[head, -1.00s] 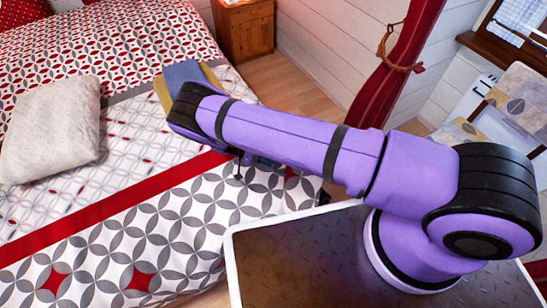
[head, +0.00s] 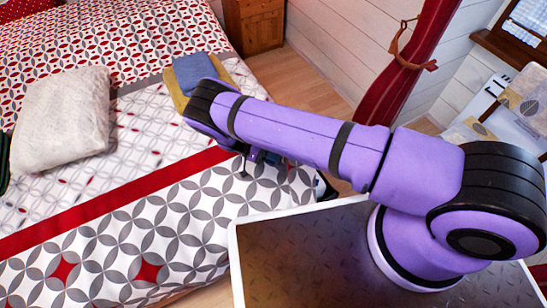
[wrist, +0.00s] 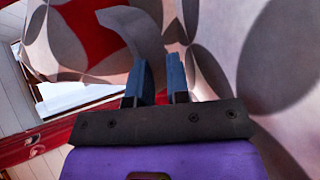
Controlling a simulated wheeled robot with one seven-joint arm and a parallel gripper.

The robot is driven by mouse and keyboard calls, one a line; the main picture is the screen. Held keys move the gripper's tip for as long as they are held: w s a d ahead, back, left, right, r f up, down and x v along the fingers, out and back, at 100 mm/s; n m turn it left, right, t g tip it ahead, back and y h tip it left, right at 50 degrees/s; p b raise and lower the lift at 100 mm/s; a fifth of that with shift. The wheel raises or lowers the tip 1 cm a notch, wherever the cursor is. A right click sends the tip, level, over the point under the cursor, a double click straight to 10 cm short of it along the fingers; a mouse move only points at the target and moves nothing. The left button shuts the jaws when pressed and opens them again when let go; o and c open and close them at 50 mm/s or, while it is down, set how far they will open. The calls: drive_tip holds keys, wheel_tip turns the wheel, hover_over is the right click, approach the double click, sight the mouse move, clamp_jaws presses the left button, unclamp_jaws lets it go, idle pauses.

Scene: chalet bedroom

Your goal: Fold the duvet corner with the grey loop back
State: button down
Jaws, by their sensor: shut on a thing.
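The duvet (head: 100,235) lies over the bed, white with grey interlocking circles, red patches and a red band. Its near right corner is partly hidden by my arm in the head view. My gripper (head: 258,158) is low over that corner, mostly hidden under my wrist. In the wrist view my gripper (wrist: 161,80) has its two blue fingers close together, with the grey loop (wrist: 133,28) running in between them. It is shut on the loop. Patterned duvet cloth (wrist: 220,35) rises close around the fingers. The loop cannot be made out in the head view.
A pale cushion (head: 62,120) lies on the bed at left. A blue folded cloth (head: 195,72) on a yellow one lies beyond my wrist. A wooden nightstand (head: 254,25) stands at the back. Wooden floor (head: 300,85) is clear between bed and wall.

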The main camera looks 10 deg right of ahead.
drive_tip(key=shift+s+d+f, duration=0.25)
drive_tip(key=shift+s+d, duration=0.05)
drive_tip(key=shift+d, duration=0.2)
drive_tip(key=c, duration=1.1)
unclamp_jaws()
drive_tip(key=shift+w, duration=0.1)
drive_tip(key=shift+a+r, duration=0.1)
drive_tip(key=v, duration=1)
drive_tip(key=shift+w+a, duration=0.2)
drive_tip(key=shift+a, duration=0.1)
drive_tip(key=shift+r, duration=0.1)
